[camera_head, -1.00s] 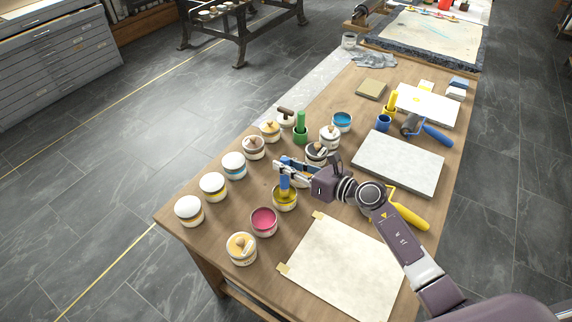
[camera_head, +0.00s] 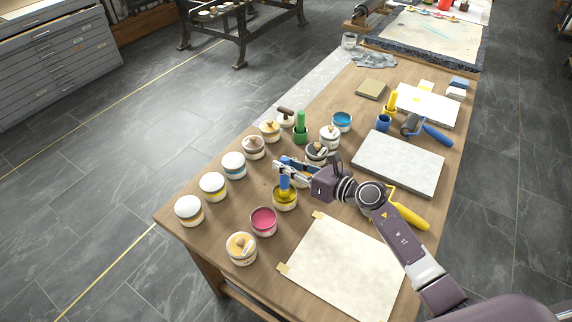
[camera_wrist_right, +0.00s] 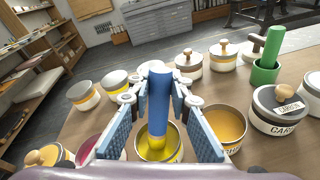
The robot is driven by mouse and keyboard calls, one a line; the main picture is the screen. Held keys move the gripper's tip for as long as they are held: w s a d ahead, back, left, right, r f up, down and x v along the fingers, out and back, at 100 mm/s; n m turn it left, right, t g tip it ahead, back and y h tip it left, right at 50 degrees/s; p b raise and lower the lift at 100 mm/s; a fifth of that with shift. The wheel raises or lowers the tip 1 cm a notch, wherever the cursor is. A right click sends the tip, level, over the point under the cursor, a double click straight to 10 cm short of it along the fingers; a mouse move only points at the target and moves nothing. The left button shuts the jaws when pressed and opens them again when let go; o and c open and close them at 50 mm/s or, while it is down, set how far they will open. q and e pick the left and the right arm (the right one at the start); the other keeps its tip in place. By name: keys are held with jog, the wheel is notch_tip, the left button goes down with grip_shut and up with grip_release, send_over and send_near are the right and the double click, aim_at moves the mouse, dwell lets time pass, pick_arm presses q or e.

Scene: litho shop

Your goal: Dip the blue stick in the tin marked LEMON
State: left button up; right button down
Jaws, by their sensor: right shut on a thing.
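My right gripper (camera_head: 284,170) is shut on the upright blue stick (camera_wrist_right: 160,98). It holds the stick over a tin of yellow ink (camera_head: 285,204), which also shows in the wrist view (camera_wrist_right: 173,154). The lower end of the stick looks yellow and is inside the tin's mouth. I cannot tell how deep it reaches. I cannot read this tin's label. In the wrist view, a tin with orange-yellow content (camera_wrist_right: 222,125) stands just right of it, its label mostly hidden by a finger. My left gripper is not in view.
A red tin (camera_head: 264,221) and a lidded tin (camera_head: 241,249) stand nearby. White-lidded tins (camera_head: 189,209) line the left edge. A green stick (camera_head: 301,123) stands in a green holder behind. A pale sheet (camera_head: 340,270) and a grey slab (camera_head: 399,163) lie right.

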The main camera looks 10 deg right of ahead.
jog(key=shift+s+f, duration=0.1)
notch_tip(320, 180, up, 7)
jog(key=p, duration=0.6)
jog(key=shift+p, duration=0.35)
